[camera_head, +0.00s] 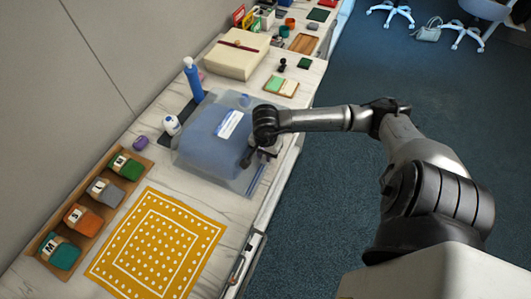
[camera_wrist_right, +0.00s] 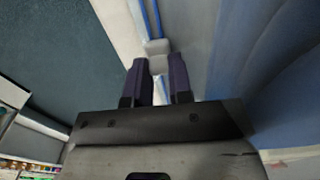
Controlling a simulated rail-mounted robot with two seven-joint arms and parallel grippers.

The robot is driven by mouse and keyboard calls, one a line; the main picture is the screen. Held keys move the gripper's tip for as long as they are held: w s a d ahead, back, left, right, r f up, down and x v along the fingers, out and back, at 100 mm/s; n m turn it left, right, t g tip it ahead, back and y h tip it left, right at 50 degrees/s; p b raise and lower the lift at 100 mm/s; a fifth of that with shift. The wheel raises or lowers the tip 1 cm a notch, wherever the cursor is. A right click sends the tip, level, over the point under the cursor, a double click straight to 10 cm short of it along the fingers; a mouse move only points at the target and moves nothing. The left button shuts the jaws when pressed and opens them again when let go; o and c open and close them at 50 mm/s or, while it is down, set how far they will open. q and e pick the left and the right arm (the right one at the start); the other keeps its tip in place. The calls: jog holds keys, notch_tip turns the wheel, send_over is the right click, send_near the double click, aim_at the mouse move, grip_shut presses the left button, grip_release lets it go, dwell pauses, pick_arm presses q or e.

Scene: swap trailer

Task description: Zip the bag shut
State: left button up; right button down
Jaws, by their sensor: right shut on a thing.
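The bag (camera_head: 203,143) is a translucent blue-grey pouch lying flat on the counter, with a white label (camera_head: 230,124) on top. It also fills the right side of the right wrist view (camera_wrist_right: 260,60). My right gripper (camera_head: 252,157) is over the bag's right edge, near the front corner. In the right wrist view its two dark fingers (camera_wrist_right: 159,75) are shut on a small pale zip slider (camera_wrist_right: 157,48). Two blue zip lines (camera_wrist_right: 147,18) run away from the slider along the bag's edge. The arm hides part of the bag's right edge. My left gripper is not in view.
A yellow dotted cloth (camera_head: 158,247) lies in front, beside a wooden tray (camera_head: 88,243) of coloured pouches. A cream box (camera_head: 238,57) is behind. The counter's edge runs close along the right.

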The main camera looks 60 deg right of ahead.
jog(key=d+b, duration=0.1)
jog(key=d, duration=0.1)
jog(key=d+b, duration=0.1)
jog(key=d, duration=0.2)
jog(key=d+b, duration=0.2)
jog(key=shift+d+f, duration=0.25)
jog(key=shift+f, duration=0.05)
jog(key=d+b, duration=0.1)
jog(key=d, duration=0.3)
jog(key=d+b, duration=0.1)
jog(key=d, duration=0.4)
jog(key=d+b, duration=0.1)
jog(key=d, duration=0.3)
jog(key=shift+w+d+r, duration=0.25)
jog(key=shift+w, duration=0.1)
jog(key=shift+d, duration=0.65)
jog(key=shift+d+b, duration=0.15)
jog(key=shift+b, duration=0.15)
jog(key=c, duration=1.4)
grip_release()
jog(key=o, duration=0.4)
jog(key=shift+r, duration=0.15)
